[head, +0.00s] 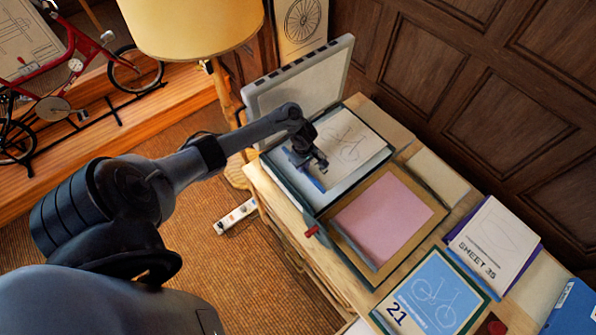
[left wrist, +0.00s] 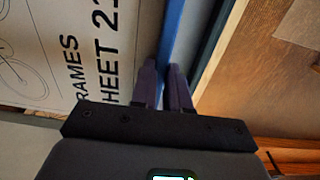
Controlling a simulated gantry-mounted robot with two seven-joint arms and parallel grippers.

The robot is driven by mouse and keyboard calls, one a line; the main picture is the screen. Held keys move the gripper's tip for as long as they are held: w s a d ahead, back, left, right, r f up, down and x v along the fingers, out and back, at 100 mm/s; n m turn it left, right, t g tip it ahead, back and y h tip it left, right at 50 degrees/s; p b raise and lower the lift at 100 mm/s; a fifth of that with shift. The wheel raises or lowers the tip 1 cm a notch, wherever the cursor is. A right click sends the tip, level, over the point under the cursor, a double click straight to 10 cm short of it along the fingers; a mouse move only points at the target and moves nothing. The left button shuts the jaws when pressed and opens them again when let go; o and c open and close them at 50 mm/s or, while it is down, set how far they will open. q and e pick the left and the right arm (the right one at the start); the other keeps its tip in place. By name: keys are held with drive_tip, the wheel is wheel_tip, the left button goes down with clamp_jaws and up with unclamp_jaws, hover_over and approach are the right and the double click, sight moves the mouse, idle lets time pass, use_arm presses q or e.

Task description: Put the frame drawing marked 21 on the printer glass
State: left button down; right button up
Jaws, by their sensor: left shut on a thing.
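The frame drawing (head: 352,141), a white sheet with a bicycle line drawing, lies over the glass of the open printer (head: 280,170). In the left wrist view the drawing (left wrist: 60,50) shows the letters "RAMES" and "HEET 2", with the last digit cut off at the picture's edge. My left gripper (head: 318,166) is at the sheet's near left side. Its purple fingers (left wrist: 168,75) are shut on the drawing's blue edge strip (left wrist: 177,30). Whether the sheet rests flat on the glass is hard to tell. My right gripper is not in view.
The printer's raised lid (head: 300,85) stands behind the glass. To the right are a pink sheet (head: 382,218) in a wooden tray, a sheet marked 35 (head: 495,240), and a blue card marked 21 (head: 435,295). A lamp (head: 190,25) stands close at the left.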

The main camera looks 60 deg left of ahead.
sight(297, 176)
use_arm(q)
drive_tip(key=shift+s+a+f, duration=0.65)
drive_tip(key=shift+s+a, duration=0.1)
drive_tip(key=shift+f+b, duration=0.8)
drive_tip(key=shift+f, duration=1.25)
drive_tip(key=c, duration=1.1)
unclamp_jaws()
